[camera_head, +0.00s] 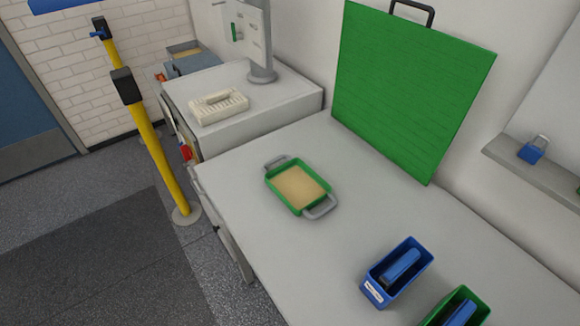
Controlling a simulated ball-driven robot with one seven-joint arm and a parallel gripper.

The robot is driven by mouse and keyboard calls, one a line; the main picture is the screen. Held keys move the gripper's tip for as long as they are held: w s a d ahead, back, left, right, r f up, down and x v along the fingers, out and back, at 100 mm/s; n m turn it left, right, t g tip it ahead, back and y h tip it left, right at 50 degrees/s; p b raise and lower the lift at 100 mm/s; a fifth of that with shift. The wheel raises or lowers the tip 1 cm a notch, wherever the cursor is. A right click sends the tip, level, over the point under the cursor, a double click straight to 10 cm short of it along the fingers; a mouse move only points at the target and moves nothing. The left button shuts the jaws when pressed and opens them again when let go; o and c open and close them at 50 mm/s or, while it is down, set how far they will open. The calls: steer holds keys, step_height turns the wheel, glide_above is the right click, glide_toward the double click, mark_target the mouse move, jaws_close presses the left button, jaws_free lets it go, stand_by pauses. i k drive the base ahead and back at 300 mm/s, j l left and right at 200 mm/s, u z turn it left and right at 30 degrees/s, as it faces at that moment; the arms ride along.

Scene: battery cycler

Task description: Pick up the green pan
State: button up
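The green pan (272,184) lies flat on the light grey worktop (345,240), left of the middle of the top. It is a shallow rectangular tray with green walls and a tan inside. It has a grey handle at its far left end and another at its near right end. Nothing touches the pan. My gripper and arm are not in view.
A blue bin (375,292) and a green bin (482,310), each holding a blue item, stand at the near right. A large green board (410,85) leans against the wall behind. A white rack (218,107) sits on the adjoining counter. A yellow post (158,165) stands left.

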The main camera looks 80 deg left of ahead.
mark_target(296, 185)
steer(key=k+j+u, duration=0.3)
steer(key=j+u, duration=0.35)
steer(key=k+j+u, duration=0.1)
steer(key=j+u, duration=0.2)
steer(key=i+u, duration=0.2)
steer(key=i, duration=0.25)
